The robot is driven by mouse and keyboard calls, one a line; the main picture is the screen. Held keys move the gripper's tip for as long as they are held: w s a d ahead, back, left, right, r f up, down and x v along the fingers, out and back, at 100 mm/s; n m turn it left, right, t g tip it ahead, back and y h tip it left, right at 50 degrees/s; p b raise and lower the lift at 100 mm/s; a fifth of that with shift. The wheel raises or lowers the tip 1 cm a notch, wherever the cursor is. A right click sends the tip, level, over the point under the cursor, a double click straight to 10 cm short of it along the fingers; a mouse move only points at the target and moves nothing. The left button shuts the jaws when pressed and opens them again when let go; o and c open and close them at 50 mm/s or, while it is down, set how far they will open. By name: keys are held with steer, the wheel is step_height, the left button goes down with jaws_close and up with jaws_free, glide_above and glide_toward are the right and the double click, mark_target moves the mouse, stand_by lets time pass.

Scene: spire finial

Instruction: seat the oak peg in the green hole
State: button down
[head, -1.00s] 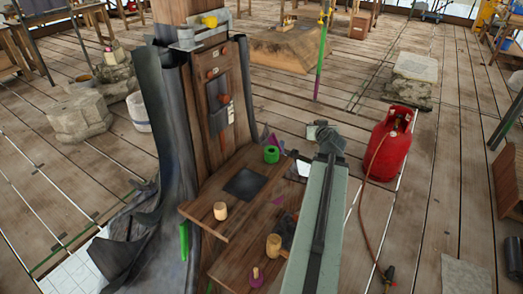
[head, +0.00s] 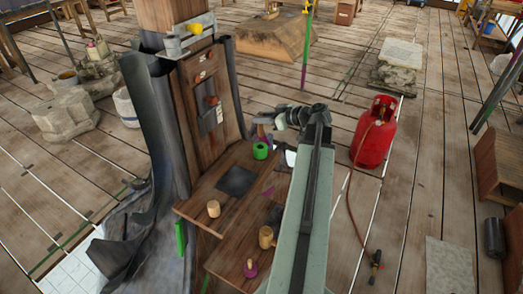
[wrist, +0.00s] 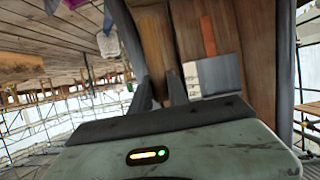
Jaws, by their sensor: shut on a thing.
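My gripper (head: 260,118) is at the far end of my arm, just right of the upright wooden panel (head: 197,110) and above the shelf. In the wrist view, my gripper (wrist: 161,84) is shut on a long brown wooden piece (wrist: 153,42), which looks like the oak peg; its far end is unclear. A green ring with a dark opening (head: 260,150) is on the shelf below my gripper in the head view. I cannot tell whether it is the green hole. No other clear green hole shows.
A light wooden cylinder (head: 213,209) stands near the shelf's front left. A dark square (head: 236,181) lies on the shelf. A mallet (head: 266,237) and a purple-based item (head: 250,268) are lower down. A red gas bottle (head: 374,132) with a hose stands right of my arm.

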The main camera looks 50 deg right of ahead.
mark_target(260, 151)
steer(key=shift+a+r, duration=0.15)
steer(key=shift+a, duration=0.1)
steer(key=shift+f, duration=0.2)
step_height(260, 151, down, 10)
steer(key=b, duration=1)
steer(key=shift+r, duration=0.1)
steer(key=c, duration=1.3)
jaws_free()
